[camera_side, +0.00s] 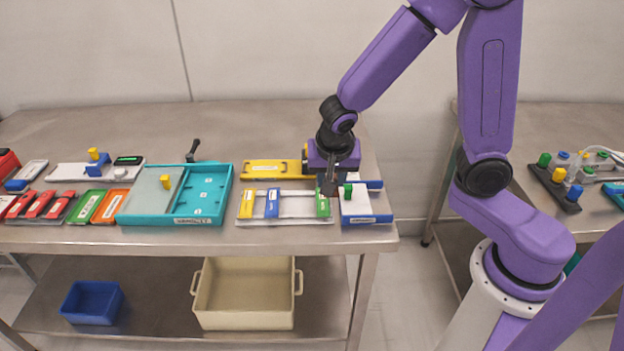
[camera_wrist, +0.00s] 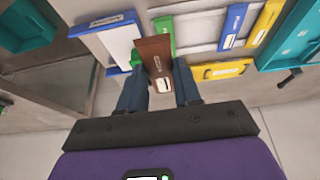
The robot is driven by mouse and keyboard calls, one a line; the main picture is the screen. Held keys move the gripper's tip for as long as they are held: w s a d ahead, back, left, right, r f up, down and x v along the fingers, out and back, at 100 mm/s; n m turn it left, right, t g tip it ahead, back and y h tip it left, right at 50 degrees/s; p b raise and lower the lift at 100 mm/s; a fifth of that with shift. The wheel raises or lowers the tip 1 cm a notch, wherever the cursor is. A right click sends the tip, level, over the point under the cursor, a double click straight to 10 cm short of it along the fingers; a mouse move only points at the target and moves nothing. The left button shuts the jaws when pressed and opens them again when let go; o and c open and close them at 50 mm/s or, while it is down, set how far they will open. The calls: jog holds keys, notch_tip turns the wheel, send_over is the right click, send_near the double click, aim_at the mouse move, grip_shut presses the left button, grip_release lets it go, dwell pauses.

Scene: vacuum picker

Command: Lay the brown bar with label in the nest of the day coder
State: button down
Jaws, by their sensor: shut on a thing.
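The brown bar (camera_wrist: 153,52) with a white label is in the wrist view, between the two fingers of my gripper (camera_wrist: 160,84). My gripper is shut on it. In the side view my gripper (camera_side: 329,188) points down over the right end of the near table, by a green bar (camera_side: 322,204); the brown bar cannot be made out clearly there. A white plate with a blue block, a yellow knob and a black display (camera_side: 128,160) lies at the table's left; it may be the day coder, but I cannot read a name on it.
A white rack (camera_side: 293,209) holds yellow, blue and green bars below my gripper. A white-and-blue block (camera_side: 364,207) stands just right. A yellow fixture (camera_side: 270,169) lies behind. A teal tray (camera_side: 150,219) with an upright lever behind it stands between the rack and the left-hand plate.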

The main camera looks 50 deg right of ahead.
jog(key=n, duration=0.2)
jog(key=r+n+y, duration=0.1)
jog(key=n, duration=0.1)
jog(key=n+t+y, duration=0.1)
jog(key=n, duration=0.1)
jog(key=shift+s+d+r+n, duration=0.25)
jog(key=shift+s+n, duration=0.05)
jog(key=shift+s, duration=0.1)
jog(key=w+n+y, duration=0.1)
jog(key=w+n, duration=0.2)
jog(key=n, duration=0.1)
jog(key=shift+w+d+y, duration=0.2)
jog(key=shift+w+y, duration=0.15)
jog(key=shift+y, duration=0.05)
jog(key=w+d+n+y, duration=0.3)
jog(key=w+d+n, duration=0.2)
jog(key=w+n, duration=0.3)
jog(key=shift+m+g, duration=0.3)
jog(key=shift+g, duration=0.2)
jog(key=w+f, duration=0.3)
jog(key=w, duration=0.2)
jog(key=w+f, duration=0.2)
jog(key=w, duration=0.3)
jog(key=w+f, duration=0.3)
jog(key=w, duration=0.2)
jog(key=shift+w+a+f, duration=0.1)
jog(key=shift+a+f, duration=0.2)
jog(key=shift+f, duration=0.05)
jog(key=shift+w+f, duration=0.1)
jog(key=shift+f, duration=1.55)
